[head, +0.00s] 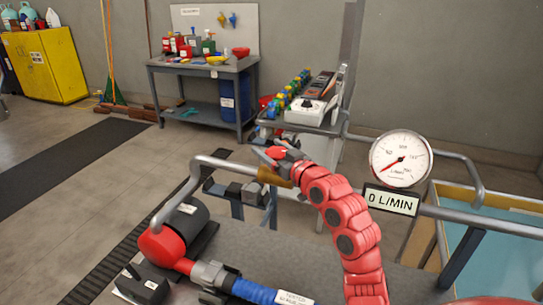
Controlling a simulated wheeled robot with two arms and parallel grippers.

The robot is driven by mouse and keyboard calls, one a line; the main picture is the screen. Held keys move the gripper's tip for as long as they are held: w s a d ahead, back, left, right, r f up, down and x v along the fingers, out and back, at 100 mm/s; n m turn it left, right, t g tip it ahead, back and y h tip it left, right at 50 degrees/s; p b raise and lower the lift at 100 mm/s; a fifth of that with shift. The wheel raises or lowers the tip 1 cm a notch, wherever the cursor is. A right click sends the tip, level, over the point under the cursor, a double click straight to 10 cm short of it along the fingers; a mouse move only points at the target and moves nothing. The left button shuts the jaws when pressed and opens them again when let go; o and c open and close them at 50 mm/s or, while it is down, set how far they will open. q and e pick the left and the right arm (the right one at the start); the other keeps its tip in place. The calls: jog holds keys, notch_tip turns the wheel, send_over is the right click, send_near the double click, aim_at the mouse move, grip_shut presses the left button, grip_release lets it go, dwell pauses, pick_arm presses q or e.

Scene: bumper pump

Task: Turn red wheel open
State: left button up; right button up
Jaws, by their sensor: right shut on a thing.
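My right gripper (268,155) is at the end of my red segmented arm, which rises from the bottom of the head view. It is shut on a red part that looks like the red wheel (285,153), beside a brass-coloured fitting (273,178) on the grey pipe (222,162). The jaws and arm hide much of the wheel, so its turn cannot be read. The round white gauge (401,158) has a red needle pointing lower left, and the display (391,200) below reads 0 L/MIN. My left gripper is not in view.
A black and red cylinder unit (165,240) and blue hose (262,292) lie on the grey deck near the front. A small cart (300,128) with coloured parts stands behind the pipe. A workbench (200,68) and yellow cabinet (45,62) stand farther back. Floor at left is open.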

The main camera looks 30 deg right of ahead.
dwell(0.3)
jog(key=o, duration=1.2)
jog(key=shift+w, duration=0.1)
jog(key=shift+s+d+b, duration=0.15)
jog(key=shift+s+d, duration=0.3)
jog(key=shift+s, duration=2.4)
jog(key=shift+s+d+b, duration=0.1)
jog(key=shift+s+d, duration=0.35)
jog(key=shift+s, duration=2.45)
jog(key=shift+s+d+b, duration=0.15)
jog(key=shift+s+d, duration=0.3)
jog(key=shift+s, duration=2.4)
